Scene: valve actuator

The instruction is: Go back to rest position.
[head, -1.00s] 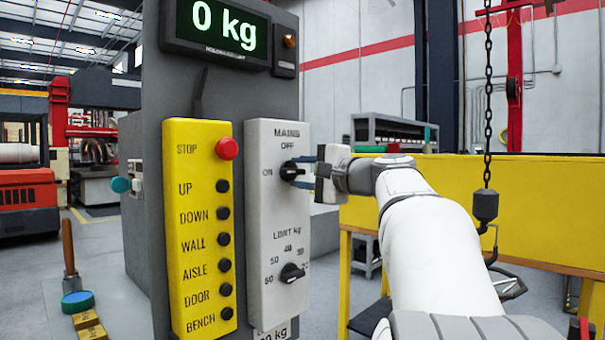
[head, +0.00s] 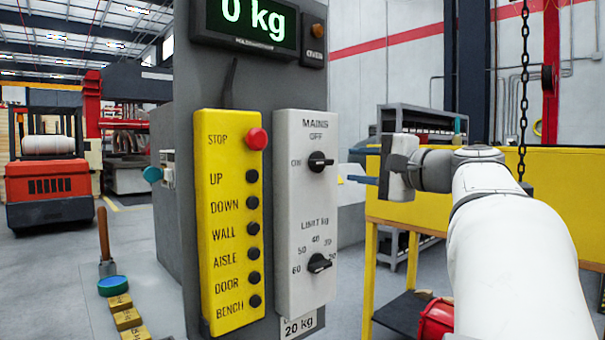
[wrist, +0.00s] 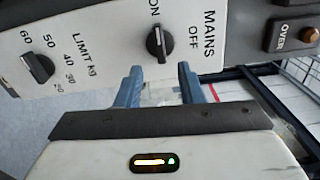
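My gripper (head: 362,180) is at the end of my white arm, just right of the white control box (head: 305,215). In the wrist view its two blue fingers (wrist: 160,82) stand apart with nothing between them. The black MAINS knob (head: 320,161) lies level, with its left end towards ON. It also shows in the wrist view (wrist: 158,43), beyond the fingertips and clear of them. The black LIMIT knob (head: 319,263) sits lower on the same box and is turned towards 60.
A yellow button panel (head: 232,220) is left of the white box. The display (head: 245,22) above reads 0 kg. A yellow beam (head: 490,195) and a hanging chain (head: 524,90) are behind my arm. A red object (head: 436,320) is low beside my arm.

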